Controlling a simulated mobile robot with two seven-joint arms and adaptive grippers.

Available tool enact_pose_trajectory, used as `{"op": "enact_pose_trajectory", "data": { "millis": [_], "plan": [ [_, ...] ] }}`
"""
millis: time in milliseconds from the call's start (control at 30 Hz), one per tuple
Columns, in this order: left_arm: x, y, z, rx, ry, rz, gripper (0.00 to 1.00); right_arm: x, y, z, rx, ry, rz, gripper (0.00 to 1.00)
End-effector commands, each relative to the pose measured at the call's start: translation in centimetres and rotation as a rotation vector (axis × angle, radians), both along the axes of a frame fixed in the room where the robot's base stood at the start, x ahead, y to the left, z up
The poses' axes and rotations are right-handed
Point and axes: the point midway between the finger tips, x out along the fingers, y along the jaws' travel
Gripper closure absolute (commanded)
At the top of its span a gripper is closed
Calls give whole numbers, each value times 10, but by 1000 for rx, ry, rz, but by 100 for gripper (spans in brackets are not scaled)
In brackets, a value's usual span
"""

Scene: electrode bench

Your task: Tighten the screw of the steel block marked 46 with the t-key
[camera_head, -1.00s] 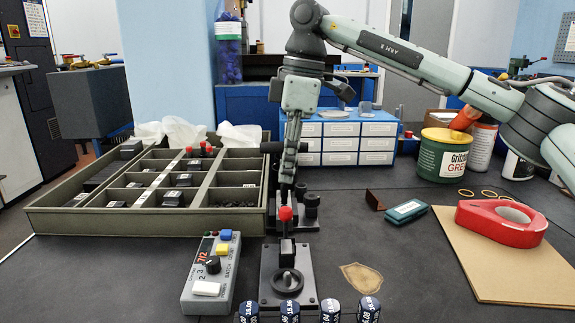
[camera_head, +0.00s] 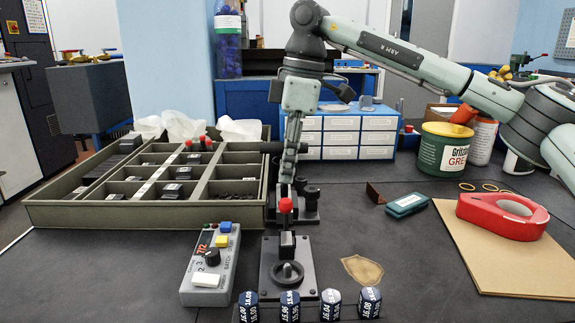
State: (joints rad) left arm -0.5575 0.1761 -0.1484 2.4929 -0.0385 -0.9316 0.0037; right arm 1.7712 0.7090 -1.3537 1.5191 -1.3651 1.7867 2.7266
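A fixture (camera_head: 304,270) stands at the front centre, with a grey base plate, a dark ring and a small upright block (camera_head: 287,243). A red knob (camera_head: 285,205) shows above that block; what it belongs to is unclear. My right gripper (camera_head: 287,184) hangs down from above, with its fingertips just above the red knob in the picture. Its fingers are seen edge-on, so the gap between them does not show. Any contact with the knob is also unclear. No mark 46 is readable and I cannot make out the t-key for certain. My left gripper is out of view.
A compartment tray (camera_head: 140,215) with dark pieces lies at left. A control box (camera_head: 207,282) stands left of the fixture, and several numbered dark pieces line the front edge. Dark posts (camera_head: 312,199) stand by the gripper. A red tape dispenser (camera_head: 500,220) lies on brown board at right.

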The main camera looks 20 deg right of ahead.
Motion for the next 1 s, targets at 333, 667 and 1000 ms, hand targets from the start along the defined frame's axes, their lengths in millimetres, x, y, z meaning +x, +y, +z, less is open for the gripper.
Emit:
{"op": "enact_pose_trajectory", "data": {
  "millis": [333,667,1000],
  "plan": [
    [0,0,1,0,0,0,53,0,0,1,0,0,0,100],
    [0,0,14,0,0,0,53,0,0,16,0,0,0,100],
    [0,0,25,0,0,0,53,0,0,31,0,0,0,100]
  ]
}}
